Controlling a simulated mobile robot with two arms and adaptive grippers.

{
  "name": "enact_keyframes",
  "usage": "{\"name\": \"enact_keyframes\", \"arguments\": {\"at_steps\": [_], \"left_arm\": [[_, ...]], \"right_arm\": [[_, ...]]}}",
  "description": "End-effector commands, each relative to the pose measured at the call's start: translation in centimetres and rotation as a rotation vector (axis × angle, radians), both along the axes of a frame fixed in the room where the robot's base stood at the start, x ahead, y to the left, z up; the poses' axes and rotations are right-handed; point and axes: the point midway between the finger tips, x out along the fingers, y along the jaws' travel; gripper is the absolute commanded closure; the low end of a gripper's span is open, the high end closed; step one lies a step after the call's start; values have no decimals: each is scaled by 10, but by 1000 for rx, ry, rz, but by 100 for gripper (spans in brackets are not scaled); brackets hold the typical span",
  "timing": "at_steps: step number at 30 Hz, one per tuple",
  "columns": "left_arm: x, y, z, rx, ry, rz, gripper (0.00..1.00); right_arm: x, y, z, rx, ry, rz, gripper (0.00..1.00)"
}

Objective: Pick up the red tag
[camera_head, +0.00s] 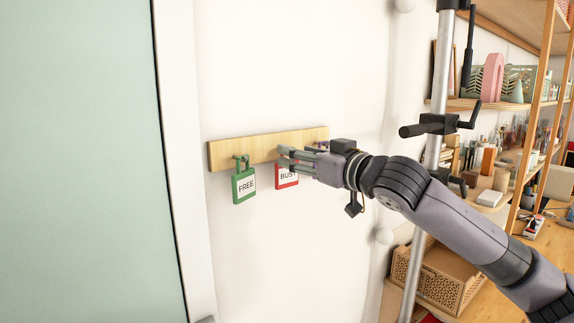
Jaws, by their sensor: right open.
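The red tag (287,182) is a white card with a red frame, marked BUSY. It hangs below a wooden board (230,154) on the white wall. My right gripper (284,158) is open, with its fingers in front of the tag's upper part and the board's lower edge. The fingers hide the tag's top and its hook, and I cannot tell whether they touch it. A green tag (245,185) marked FREE hangs from a hook to the left. My left gripper is not in view.
A pale green door panel (75,160) with a white frame (182,160) stands at the left. A metal pole (426,195) with a black clamp handle (425,129) stands at the right. Behind it are wooden shelves full of props and a woven crate (440,280). The wall below the tags is clear.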

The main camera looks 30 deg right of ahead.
Motion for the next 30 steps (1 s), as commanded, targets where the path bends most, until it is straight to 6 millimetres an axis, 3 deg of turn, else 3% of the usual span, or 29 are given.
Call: {"name": "enact_keyframes", "arguments": {"at_steps": [6, 11, 18, 30], "left_arm": [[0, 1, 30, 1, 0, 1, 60], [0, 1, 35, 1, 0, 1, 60], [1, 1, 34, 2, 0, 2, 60], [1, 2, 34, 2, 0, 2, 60]], "right_arm": [[30, 4, 7, 4, 0, 2, 52], [45, 5, 4, 1, 0, 2, 52], [46, 5, 1, -1, 0, 1, 52], [46, 5, 1, -1, 0, 1, 78]]}}
